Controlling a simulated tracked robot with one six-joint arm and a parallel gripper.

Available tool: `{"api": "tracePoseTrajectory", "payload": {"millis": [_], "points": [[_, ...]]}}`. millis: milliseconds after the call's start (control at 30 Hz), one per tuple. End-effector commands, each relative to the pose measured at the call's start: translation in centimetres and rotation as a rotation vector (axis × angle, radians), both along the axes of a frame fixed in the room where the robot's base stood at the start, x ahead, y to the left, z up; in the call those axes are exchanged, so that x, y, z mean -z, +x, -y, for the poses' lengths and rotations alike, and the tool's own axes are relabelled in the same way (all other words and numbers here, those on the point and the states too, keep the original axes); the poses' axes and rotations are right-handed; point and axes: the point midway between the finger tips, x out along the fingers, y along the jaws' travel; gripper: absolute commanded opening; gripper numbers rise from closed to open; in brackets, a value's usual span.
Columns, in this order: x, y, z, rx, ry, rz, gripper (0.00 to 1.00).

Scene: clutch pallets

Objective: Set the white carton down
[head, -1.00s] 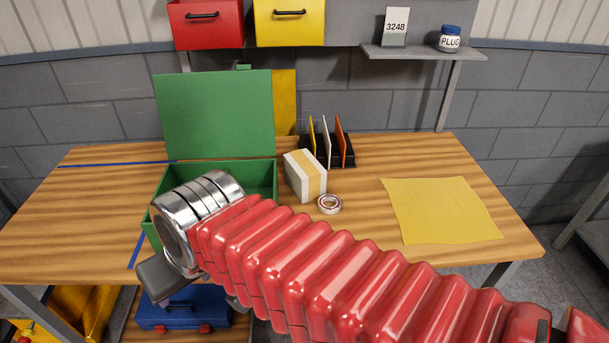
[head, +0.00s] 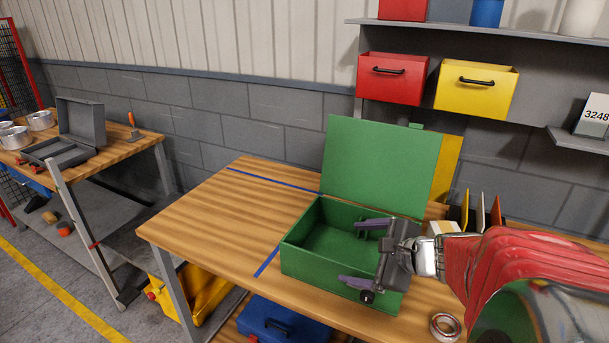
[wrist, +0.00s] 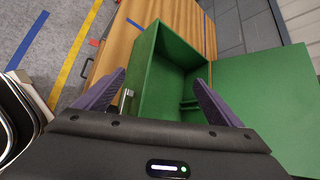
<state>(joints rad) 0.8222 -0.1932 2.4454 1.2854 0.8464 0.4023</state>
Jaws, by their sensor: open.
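The white carton (head: 443,227) stands on the workbench to the right of the open green box (head: 335,279). Only its top part shows in the head view, as my wrist and arm hide the rest. My gripper (head: 362,254) is open and empty, over the right part of the green box. In the wrist view its fingers (wrist: 158,78) are spread with the box (wrist: 147,72) between and beyond them. The carton is not visible in the wrist view.
The green box's raised lid (head: 378,165) stands at its back. Dividers (head: 480,208) stand behind the carton. The bench left of the box is clear, marked with blue tape (head: 270,179).

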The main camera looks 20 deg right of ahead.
Motion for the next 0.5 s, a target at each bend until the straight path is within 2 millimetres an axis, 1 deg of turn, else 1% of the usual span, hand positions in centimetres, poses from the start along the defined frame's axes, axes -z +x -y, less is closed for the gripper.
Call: {"api": "tracePoseTrajectory", "payload": {"millis": [33, 167, 200, 267, 300, 367, 400, 500], "points": [[0.3, -0.1, 2.2, 0.089, 0.059, 0.009, 0.88], [0.7, -0.4, 7.7, 0.311, 0.207, 0.055, 0.88], [1.0, -0.8, 9.5, 0.379, 0.252, 0.07, 0.88], [1.3, -1.4, 12.2, 0.482, 0.318, 0.096, 0.88], [1.5, -2.0, 14.0, 0.551, 0.361, 0.116, 0.88], [1.9, -3.0, 16.6, 0.652, 0.424, 0.145, 0.88], [2.2, -3.8, 18.4, 0.719, 0.464, 0.166, 0.88], [3.0, -5.9, 22.2, 0.865, 0.552, 0.217, 0.88]]}}
